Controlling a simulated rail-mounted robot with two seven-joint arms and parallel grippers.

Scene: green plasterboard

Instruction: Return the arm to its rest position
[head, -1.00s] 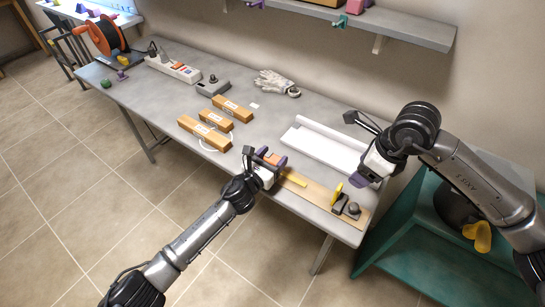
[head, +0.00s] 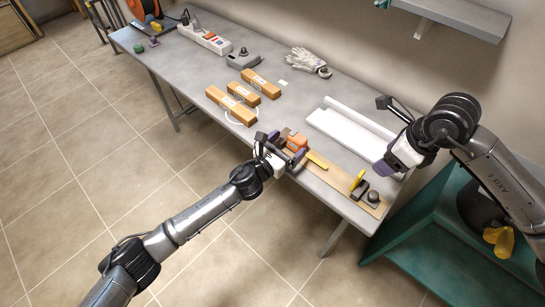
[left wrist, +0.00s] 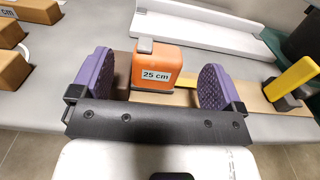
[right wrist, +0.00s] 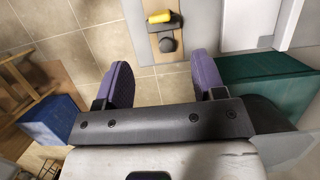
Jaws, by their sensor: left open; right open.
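An orange block (head: 297,143) labelled "25 cm" sits on the long wooden board (head: 335,181) at the table's front edge. It also shows upright in the left wrist view (left wrist: 155,75). My left gripper (head: 283,150) is open and empty at the table's front edge. Its purple fingers frame the block in the left wrist view, with the block a little beyond them, apart from both. My right gripper (head: 387,167) is open and empty above the table's right end. In the right wrist view, nothing lies between its purple fingers (right wrist: 160,88).
A yellow-handled piece (head: 358,181) and black knob (head: 373,197) stand at the board's right end. A white channel (head: 350,132) lies behind. Wooden blocks (head: 230,105), a glove (head: 307,60) and a power strip (head: 206,38) lie further left. A teal stand (head: 425,240) is at right.

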